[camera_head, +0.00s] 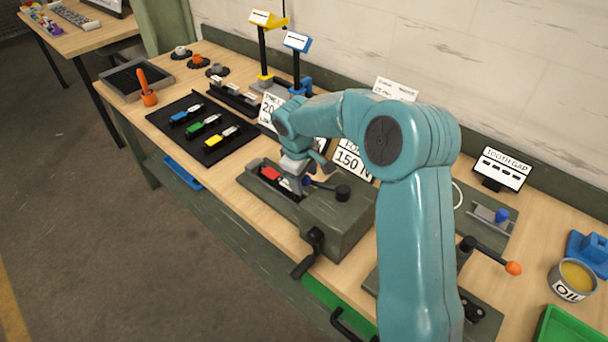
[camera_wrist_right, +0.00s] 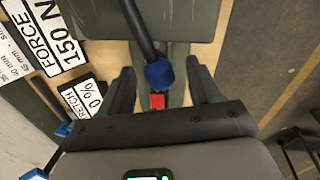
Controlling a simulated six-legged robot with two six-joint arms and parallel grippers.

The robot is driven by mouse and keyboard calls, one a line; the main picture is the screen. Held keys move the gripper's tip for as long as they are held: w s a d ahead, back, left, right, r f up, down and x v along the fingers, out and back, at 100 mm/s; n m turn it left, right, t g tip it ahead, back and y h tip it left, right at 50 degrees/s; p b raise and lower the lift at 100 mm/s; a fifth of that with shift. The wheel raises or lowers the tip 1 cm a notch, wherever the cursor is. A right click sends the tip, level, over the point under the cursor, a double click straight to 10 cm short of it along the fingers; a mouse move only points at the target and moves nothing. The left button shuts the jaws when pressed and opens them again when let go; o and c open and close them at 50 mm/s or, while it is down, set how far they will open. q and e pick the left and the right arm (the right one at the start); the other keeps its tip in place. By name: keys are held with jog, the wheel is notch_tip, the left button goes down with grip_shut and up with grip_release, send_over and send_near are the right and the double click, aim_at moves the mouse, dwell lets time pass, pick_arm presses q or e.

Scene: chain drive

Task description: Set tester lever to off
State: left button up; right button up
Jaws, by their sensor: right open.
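The tester is a grey-green box (camera_head: 338,222) with a long bed on its left, on the workbench. Its lever is a dark rod with a blue knob (camera_wrist_right: 160,74); the knob also shows partly behind my gripper in the head view. My right gripper (camera_wrist_right: 162,90) is open, its two fingers on either side of the knob with gaps to both. In the head view my right gripper (camera_head: 297,182) is over the tester bed. A red piece (camera_head: 270,173) lies in the bed and also shows below the knob in the wrist view. My left gripper is not in view.
A sign reading 150 N (camera_head: 351,160) stands behind the tester. A black crank (camera_head: 308,254) sticks out at its front. A black mat (camera_head: 206,131) with coloured pieces lies to the left. An orange-knobbed lever (camera_head: 512,268) and an oil can (camera_head: 572,281) are at the right.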

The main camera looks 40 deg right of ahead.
jog(key=shift+s, duration=0.1)
grip_shut()
